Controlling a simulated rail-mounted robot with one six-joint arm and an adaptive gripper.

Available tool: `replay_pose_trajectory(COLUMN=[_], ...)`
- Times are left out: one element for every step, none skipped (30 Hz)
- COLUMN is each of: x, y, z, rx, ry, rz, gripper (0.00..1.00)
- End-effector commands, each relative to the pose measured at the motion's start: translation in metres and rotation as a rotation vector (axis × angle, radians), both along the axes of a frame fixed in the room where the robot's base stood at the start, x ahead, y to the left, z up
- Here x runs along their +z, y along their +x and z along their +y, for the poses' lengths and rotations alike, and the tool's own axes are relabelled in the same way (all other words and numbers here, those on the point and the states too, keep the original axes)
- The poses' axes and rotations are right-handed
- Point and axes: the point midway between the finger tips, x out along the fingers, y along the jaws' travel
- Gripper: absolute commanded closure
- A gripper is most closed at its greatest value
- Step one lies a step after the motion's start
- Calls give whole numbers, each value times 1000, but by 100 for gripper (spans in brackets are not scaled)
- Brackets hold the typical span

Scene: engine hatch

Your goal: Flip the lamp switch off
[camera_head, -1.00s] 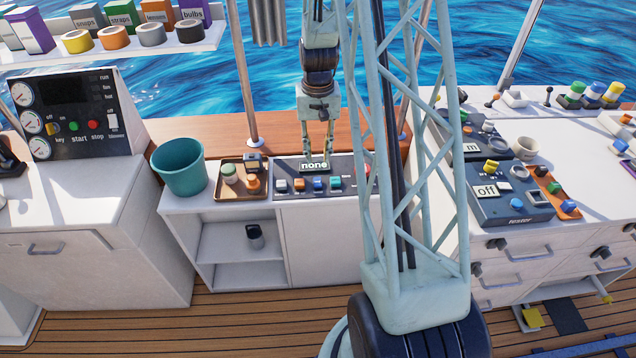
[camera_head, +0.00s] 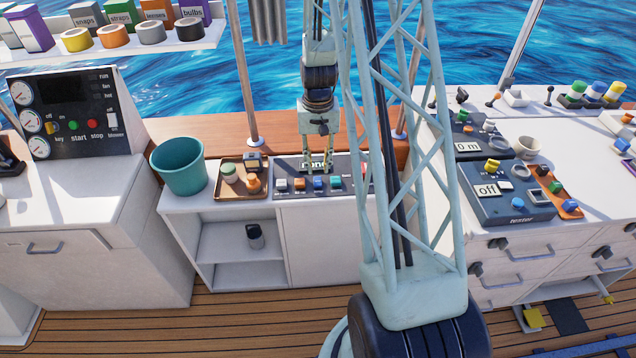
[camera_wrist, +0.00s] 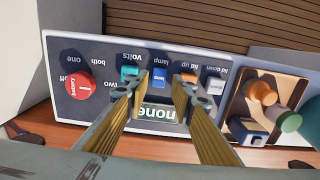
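The lamp switch is a small blue rocker (camera_wrist: 160,78) on the dark control panel (camera_head: 345,168), labelled "lamp" in the upside-down wrist view. In the head view the blue switch (camera_head: 318,183) sits in the row between an orange and a teal one. My gripper (camera_head: 318,171) points down over the panel, its two fingers apart with nothing held. In the wrist view my gripper (camera_wrist: 157,82) has its fingertips either side of the lamp switch in the picture; I cannot tell their height above it. The fingers partly cover the "none" display in the head view.
Beside the lamp switch are the orange "lid up" switch (camera_wrist: 189,77), white "lid down" switch (camera_wrist: 215,86) and teal "volts" switch (camera_wrist: 129,73). A red battery knob (camera_wrist: 77,86) is at the panel's other end. A tray of jars (camera_head: 228,190) and a teal bucket (camera_head: 179,168) stand nearby.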

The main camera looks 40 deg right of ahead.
Motion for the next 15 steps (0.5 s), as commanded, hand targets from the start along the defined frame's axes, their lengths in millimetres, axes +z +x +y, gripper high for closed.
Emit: replay_pose_trajectory(x=[-6,-10,-14,-17,-20,-24,-27,-30,-35,-38,-41,-45,-48,-51,-55], y=[-1,-1,-1,-1,-1,0,0,-1,-1,-1,-1,-1,0,-1,-1], z=[0,0,0,0,0,0,0,0,0,0,0,0,0,0,0], rx=[0,0,0,0,0,0,0,0,0,0,0,0,0,0,0], ry=[1,1,2,2,1,1,1,1,1,1,1,1,1,1,1], rz=[2,2,2,2,2,2,2,2,2,2,2,2,1,2,2], gripper=[77,77,77,77,77,77,77,77,77,77,77,77,77,77,77])
